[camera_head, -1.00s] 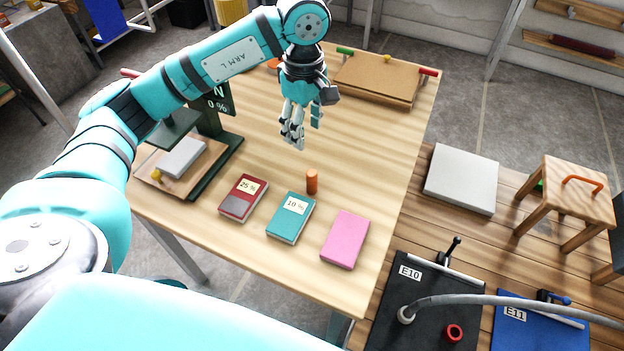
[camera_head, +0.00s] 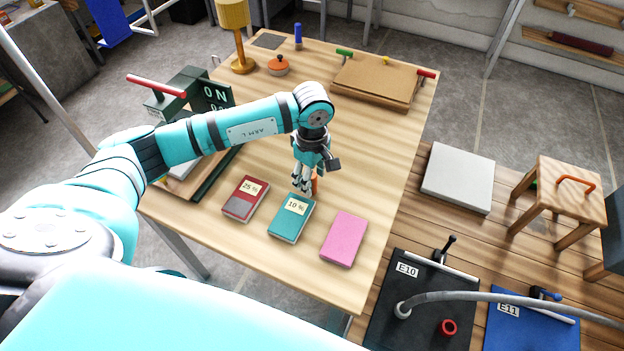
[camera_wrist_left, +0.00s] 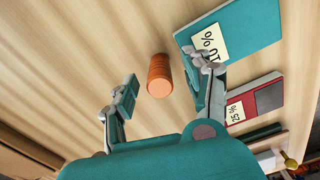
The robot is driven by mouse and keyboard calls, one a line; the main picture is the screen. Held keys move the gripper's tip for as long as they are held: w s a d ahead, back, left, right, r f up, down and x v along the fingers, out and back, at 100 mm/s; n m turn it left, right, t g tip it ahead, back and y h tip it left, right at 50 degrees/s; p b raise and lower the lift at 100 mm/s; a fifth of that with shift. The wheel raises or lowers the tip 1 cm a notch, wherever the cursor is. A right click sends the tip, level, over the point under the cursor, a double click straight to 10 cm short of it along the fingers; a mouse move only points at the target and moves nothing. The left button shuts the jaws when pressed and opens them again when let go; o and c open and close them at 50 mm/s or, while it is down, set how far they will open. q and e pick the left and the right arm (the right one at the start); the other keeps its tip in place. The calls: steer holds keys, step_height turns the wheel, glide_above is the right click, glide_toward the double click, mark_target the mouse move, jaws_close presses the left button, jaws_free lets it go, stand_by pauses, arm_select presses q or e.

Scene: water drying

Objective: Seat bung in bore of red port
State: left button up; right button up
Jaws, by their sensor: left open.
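The bung appears to be the ribbed orange cylinder (camera_head: 315,184), standing on the wooden table behind the teal book. It also shows in the left wrist view (camera_wrist_left: 159,76). My left gripper (camera_head: 304,184) points down and partly hides it in the head view. In the left wrist view the gripper (camera_wrist_left: 165,84) is open, with one finger on each side of the bung and visible gaps to both. The red port (camera_head: 449,327) is a ring with a dark bore on the black E10 plate (camera_head: 420,290) at the lower right. My right gripper is not in view.
A teal book (camera_head: 291,217), a red book (camera_head: 244,198) and a pink block (camera_head: 343,238) lie near the table's front edge. A green press-like device (camera_head: 215,95) stands at left. A grey hose (camera_head: 500,299) crosses the E10 and blue E11 plates.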

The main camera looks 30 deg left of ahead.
arm_select(q)
steer(key=shift+f, duration=0.1)
steer(key=shift+c, duration=0.2)
jaws_close()
steer(key=shift+w+r+b, duration=0.1)
steer(key=shift+r+b, duration=0.3)
steer(key=shift+r, duration=0.3)
steer(key=shift+s+d+r+b, duration=0.15)
steer(key=shift+r+b, duration=0.35)
steer(key=shift+r, duration=0.55)
steer(key=s+d+r+b, duration=0.1)
steer(key=s+d+b, duration=0.15)
steer(key=s, duration=0.45)
steer(key=s+d+r+b, duration=0.1)
steer(key=s+d, duration=0.3)
steer(key=s, duration=0.3)
steer(key=w+m, duration=0.1)
steer(key=m, duration=0.4)
steer(key=w+a+r+m, duration=0.1)
steer(key=m, duration=0.4)
steer(key=a+r+m, duration=0.1)
steer(key=m, duration=0.4)
steer(key=shift+w+a+m, duration=0.25)
steer(key=shift+w+m, duration=0.15)
